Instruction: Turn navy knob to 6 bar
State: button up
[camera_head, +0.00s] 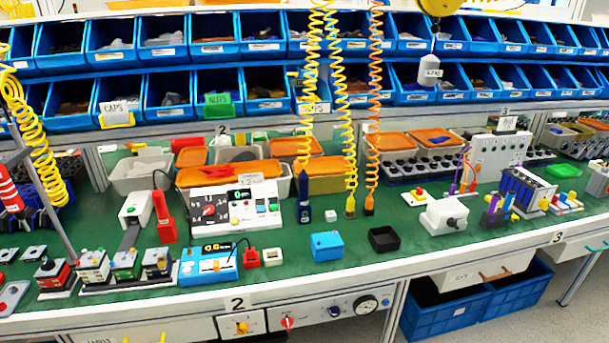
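A small navy knob (335,311) sits on a pale panel (311,313) under the front edge of the workbench, near the bottom of the head view. A round pressure gauge (367,304) with a white face is just to the right of the knob. The knob's pointer direction and the gauge reading are too small to tell. My gripper is not in view, and nothing is seen touching the knob.
Left of the navy knob are a red knob (288,323) and a yellow knob (242,327). The green bench top (320,280) overhangs the panel and holds many devices. Blue crates (440,315) stand below the bench at the right.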

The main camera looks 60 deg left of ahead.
aim_at(334, 311)
jog(key=u, duration=2.5)
jog(key=k, duration=0.95)
jog(key=z, duration=0.5)
